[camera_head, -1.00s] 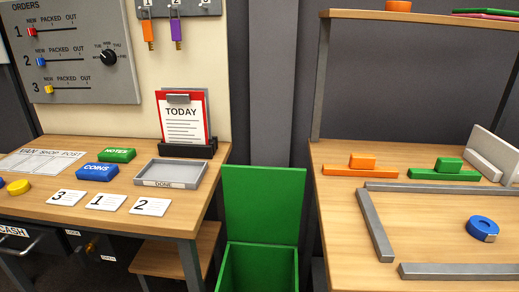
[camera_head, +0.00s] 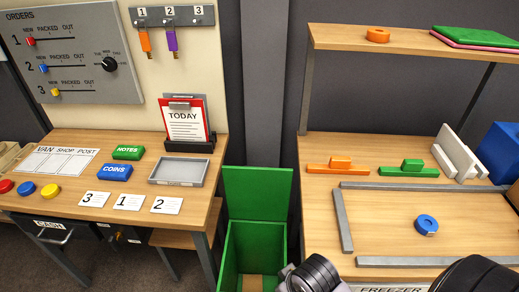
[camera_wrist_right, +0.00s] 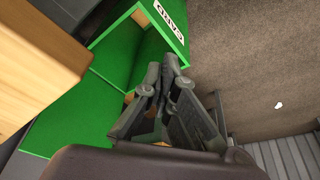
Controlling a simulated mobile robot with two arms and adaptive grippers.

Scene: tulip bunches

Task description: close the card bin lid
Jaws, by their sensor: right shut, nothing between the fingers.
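The green card bin (camera_head: 264,247) stands on the floor between the two tables in the head view. Its green lid (camera_head: 258,193) is open and stands upright at the back, and a brown patch shows inside the bin. In the right wrist view the bin (camera_wrist_right: 115,63) is at upper left, with a CARD label on its edge. My right gripper (camera_wrist_right: 163,68) is shut and empty, in front of the bin in that view; whether it touches the bin I cannot tell. My left gripper is not in view.
The left table (camera_head: 190,216) holds a grey tray and number cards. The right table (camera_head: 318,222) has metal rails and a blue tape roll (camera_head: 426,224). Both tables stand close beside the bin. Open brown floor (camera_wrist_right: 250,60) shows right of the bin in the wrist view.

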